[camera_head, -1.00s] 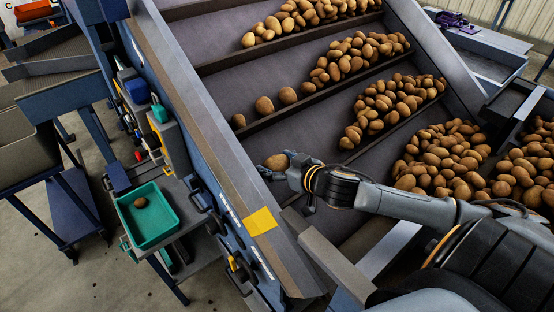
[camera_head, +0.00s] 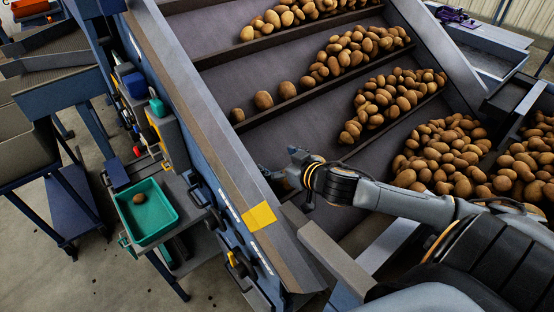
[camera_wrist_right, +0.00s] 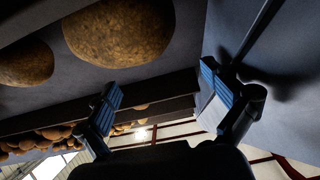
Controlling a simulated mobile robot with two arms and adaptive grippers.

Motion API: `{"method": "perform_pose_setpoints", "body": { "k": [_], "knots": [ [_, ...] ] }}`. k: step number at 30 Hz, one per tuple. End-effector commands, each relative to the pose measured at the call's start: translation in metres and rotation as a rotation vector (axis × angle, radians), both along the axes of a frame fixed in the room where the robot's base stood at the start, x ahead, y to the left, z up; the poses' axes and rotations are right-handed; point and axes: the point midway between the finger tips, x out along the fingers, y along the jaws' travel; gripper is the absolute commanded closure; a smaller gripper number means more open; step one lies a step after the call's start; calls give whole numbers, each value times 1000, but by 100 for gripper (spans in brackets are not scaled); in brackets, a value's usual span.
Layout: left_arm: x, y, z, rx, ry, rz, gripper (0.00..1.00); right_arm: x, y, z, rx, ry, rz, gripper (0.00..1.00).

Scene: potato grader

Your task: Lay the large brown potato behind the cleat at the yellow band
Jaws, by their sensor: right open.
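My right gripper (camera_head: 276,177) is low over the dark belt, near the left side rail and above the yellow band (camera_head: 258,216). In the right wrist view its fingers (camera_wrist_right: 160,92) are apart, with nothing between them. That view also shows a large brown potato (camera_wrist_right: 118,34) at the top left, clear of the fingers, and a second potato (camera_wrist_right: 22,63) beside it. I cannot match these surely to the head view. No potato shows at the gripper in the head view; the arm may hide one. A dark cleat (camera_head: 268,120) crosses the belt above the gripper. My left gripper is out of view.
Three loose potatoes (camera_head: 263,100) lie behind that cleat. Heaps of potatoes (camera_head: 440,155) fill the belt's right side. A teal tray (camera_head: 173,222) with one potato (camera_head: 139,198) stands outside the left rail (camera_head: 205,120). The belt left of the heaps is mostly bare.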

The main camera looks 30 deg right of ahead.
Motion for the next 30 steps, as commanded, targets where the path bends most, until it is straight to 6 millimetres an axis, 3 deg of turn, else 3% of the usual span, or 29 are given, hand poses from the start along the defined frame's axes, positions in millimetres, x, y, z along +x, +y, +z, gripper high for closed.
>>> {"method": "perform_pose_setpoints", "body": {
  "k": [8, 30],
  "knots": [
    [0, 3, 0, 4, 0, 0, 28, -12, 1, 2, 4, 4, 3, 1],
    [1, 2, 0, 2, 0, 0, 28, -90, -9, 35, 5, 4, -1, 1]
  ]
}}
